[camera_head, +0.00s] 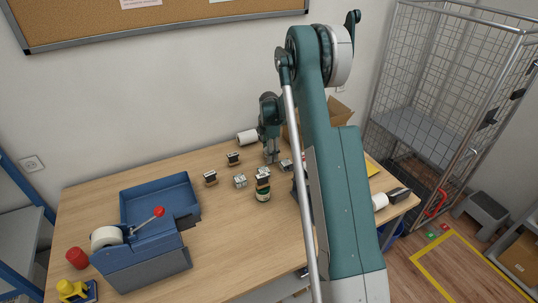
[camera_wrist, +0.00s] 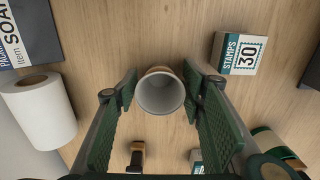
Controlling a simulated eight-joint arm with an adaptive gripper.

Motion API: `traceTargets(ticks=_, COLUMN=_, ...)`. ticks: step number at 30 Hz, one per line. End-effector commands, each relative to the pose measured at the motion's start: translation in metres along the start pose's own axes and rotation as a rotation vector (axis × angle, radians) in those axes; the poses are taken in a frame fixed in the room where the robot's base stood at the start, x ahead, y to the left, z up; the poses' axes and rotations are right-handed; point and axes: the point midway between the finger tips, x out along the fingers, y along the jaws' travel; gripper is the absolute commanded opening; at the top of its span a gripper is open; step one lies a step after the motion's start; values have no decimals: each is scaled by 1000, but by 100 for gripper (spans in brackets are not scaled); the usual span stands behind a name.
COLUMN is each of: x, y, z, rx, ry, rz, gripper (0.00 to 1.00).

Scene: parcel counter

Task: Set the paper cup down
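The paper cup (camera_wrist: 160,92) is pale, with its open mouth facing the wrist camera. It sits between the green pads of my gripper (camera_wrist: 160,78), and both pads appear to touch its sides near the tips. In the head view my gripper (camera_head: 270,158) points down over the back of the wooden table (camera_head: 215,240); the cup cannot be made out there. I cannot tell whether the cup's base touches the table.
In the wrist view a white roll (camera_wrist: 38,110) and a soap packet (camera_wrist: 28,35) lie left, a stamps box (camera_wrist: 238,54) right, and a jar (camera_wrist: 272,145) lower right. A blue tray (camera_head: 185,192) and tape dispenser (camera_head: 145,268) stand left. The front middle tabletop is clear.

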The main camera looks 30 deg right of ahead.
Motion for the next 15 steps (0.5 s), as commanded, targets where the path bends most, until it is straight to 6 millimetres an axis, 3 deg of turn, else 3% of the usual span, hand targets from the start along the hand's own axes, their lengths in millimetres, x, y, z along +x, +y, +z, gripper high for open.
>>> traceTargets(ticks=15, x=-3, y=0, z=0, rx=0, ry=0, rz=0, gripper=47)
